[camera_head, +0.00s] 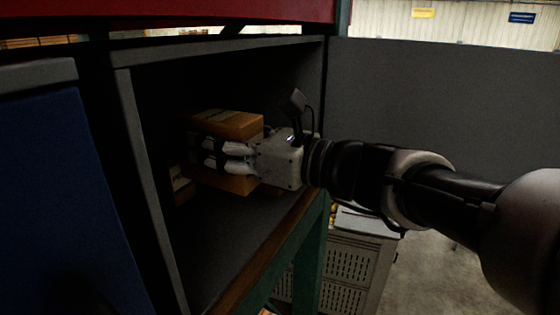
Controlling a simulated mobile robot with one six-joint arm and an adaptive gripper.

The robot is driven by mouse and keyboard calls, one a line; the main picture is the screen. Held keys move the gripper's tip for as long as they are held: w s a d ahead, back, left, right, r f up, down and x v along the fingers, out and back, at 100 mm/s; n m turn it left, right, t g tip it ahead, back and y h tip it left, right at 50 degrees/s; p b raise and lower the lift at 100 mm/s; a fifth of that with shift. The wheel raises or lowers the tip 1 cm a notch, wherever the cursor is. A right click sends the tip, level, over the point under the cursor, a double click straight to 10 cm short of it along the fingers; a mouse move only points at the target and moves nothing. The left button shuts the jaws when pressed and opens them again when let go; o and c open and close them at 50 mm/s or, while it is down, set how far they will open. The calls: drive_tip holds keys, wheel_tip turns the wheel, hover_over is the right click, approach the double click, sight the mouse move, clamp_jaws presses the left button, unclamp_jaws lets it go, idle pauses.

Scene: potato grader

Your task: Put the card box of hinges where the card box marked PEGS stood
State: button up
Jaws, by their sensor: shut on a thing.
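My gripper (222,156) reaches in from the right and is shut on a brown card box (228,125). The box is inside a dark grey open compartment, with light tape along its top. My fingers cross its near face, and no marking on it can be read, so I cannot tell hinges from PEGS. I cannot tell whether it touches the compartment floor.
The compartment's left wall (150,190) stands close to the boxes, with a blue panel (62,190) beyond it. A grey panel (440,100) runs along the right. The compartment floor (225,240) looks bare in front. A light perforated cabinet (350,258) stands below right.

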sight(226, 181)
drive_tip(key=f, duration=0.1)
drive_tip(key=d+f, duration=0.1)
drive_tip(key=f, duration=0.5)
drive_tip(key=shift+a+f, duration=0.1)
drive_tip(key=shift+a, duration=0.15)
drive_tip(key=shift+f, duration=0.3)
drive_tip(key=shift+f, duration=0.1)
drive_tip(key=o, duration=1.2)
drive_tip(key=shift+o, duration=0.2)
